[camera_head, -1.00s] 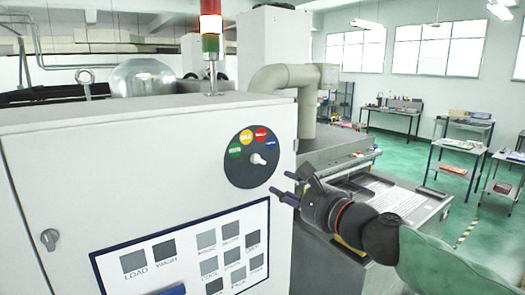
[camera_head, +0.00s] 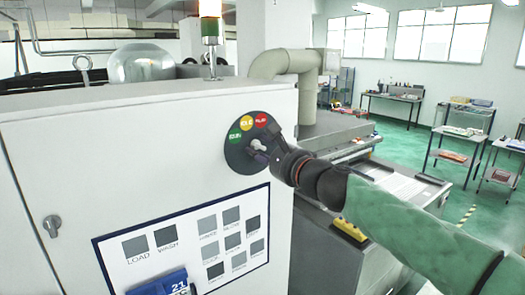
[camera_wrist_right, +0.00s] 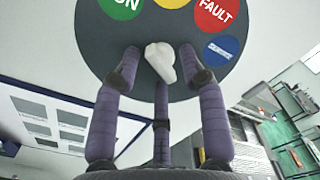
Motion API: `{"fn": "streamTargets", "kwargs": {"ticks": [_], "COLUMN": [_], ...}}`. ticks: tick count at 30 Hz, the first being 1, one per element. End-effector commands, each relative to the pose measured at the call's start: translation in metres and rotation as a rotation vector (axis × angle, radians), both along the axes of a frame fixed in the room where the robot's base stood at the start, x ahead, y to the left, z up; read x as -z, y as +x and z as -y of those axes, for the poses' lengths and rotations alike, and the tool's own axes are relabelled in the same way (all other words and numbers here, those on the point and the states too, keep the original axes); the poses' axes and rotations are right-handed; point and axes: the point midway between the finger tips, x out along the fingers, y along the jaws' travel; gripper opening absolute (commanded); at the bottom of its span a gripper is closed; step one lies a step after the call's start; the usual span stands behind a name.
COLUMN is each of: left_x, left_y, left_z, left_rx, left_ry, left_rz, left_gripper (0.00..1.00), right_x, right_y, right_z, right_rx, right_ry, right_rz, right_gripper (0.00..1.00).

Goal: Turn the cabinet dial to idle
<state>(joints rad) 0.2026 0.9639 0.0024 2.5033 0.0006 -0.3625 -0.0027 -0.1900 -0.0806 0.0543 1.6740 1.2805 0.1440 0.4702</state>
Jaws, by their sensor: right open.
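The dark round dial (camera_head: 236,158) is on the upper right of the cabinet's front. It carries a green, a yellow and a red label. The wrist view also shows a small blue label (camera_wrist_right: 222,48) at its right. The pale knob (camera_wrist_right: 160,60) sits in the lower part of the dial face in the wrist view. My right gripper (camera_wrist_right: 159,48) is open, with purple fingers on both sides of the knob and another finger below it. Small gaps show beside the knob. In the head view my right gripper (camera_head: 264,151) covers the dial's right part. My left gripper is not in view.
The white cabinet (camera_head: 150,130) has a panel of grey squares (camera_head: 185,240) below the dial and a small latch (camera_head: 52,224) at left. A blue item (camera_head: 160,284) marked 21 is at the bottom. A machine with a grey pipe (camera_head: 283,66) stands behind my right arm.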

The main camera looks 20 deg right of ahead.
Motion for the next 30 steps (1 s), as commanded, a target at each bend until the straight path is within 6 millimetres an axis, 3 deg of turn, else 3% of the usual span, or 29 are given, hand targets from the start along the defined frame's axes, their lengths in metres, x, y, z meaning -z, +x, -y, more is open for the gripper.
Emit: {"fn": "streamTargets", "kwargs": {"ticks": [9, 14, 30], "left_x": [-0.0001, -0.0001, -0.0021], "left_y": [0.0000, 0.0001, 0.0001], "left_z": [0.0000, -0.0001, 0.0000], "left_rx": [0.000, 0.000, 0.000], "left_ry": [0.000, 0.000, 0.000], "left_rz": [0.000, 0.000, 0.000], "left_gripper": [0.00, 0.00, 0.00], "right_x": [-0.0001, 0.0001, 0.0028], "right_y": [0.0019, 0.0018, 0.0020], "right_z": [-0.0007, -0.0007, -0.0027], "right_rx": [0.000, 0.000, -0.002], "right_ry": [-0.001, 0.000, 0.120], "right_rz": [0.000, 0.000, -0.050], "right_gripper": [0.42, 0.00, 0.00]}}
